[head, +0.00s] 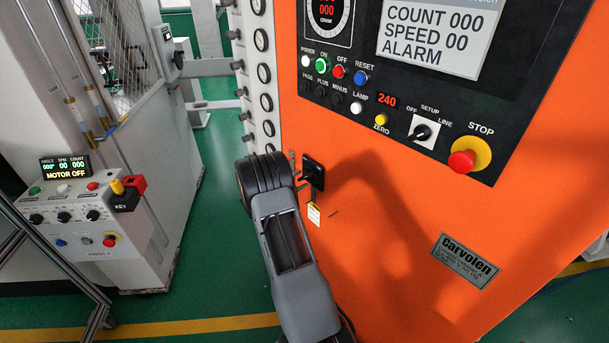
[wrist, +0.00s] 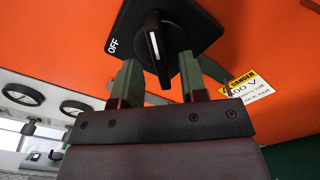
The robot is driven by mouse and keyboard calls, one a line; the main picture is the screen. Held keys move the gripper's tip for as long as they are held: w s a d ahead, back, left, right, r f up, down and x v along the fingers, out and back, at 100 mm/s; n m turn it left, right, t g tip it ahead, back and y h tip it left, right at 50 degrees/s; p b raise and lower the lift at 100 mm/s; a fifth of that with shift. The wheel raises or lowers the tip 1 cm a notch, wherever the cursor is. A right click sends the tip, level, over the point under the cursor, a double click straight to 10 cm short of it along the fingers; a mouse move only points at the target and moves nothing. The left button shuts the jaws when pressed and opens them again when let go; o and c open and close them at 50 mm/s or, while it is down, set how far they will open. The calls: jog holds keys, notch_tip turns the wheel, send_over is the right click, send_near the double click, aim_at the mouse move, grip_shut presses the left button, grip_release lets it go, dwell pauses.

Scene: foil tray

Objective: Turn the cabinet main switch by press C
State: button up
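The main switch (head: 318,168) is a black rotary knob on a black square plate, on the orange cabinet's face near its left edge. In the wrist view the knob (wrist: 154,36) has a white pointer line, and the plate (wrist: 196,24) reads OFF at its left. The line runs nearly upright in that picture, not towards OFF. My gripper (wrist: 160,60) is open, with one greenish finger on each side of the knob's lower part. Gaps seem to show between fingers and knob; contact is unclear. In the head view my gripper (head: 299,178) is at the switch, partly hidden by my wrist.
A yellow danger tag (wrist: 248,90) hangs beside the switch. The cabinet's control panel (head: 455,140), with a red stop button (head: 462,161), is above right. Several round gauges (head: 264,73) line the cabinet's left side. Another machine's control box (head: 85,215) stands left, across green floor.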

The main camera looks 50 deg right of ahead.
aim_at(303, 178)
jog(key=shift+s+d+p, duration=0.15)
jog(key=shift+d+p, duration=0.15)
jog(key=shift+d, duration=1.25)
grip_shut()
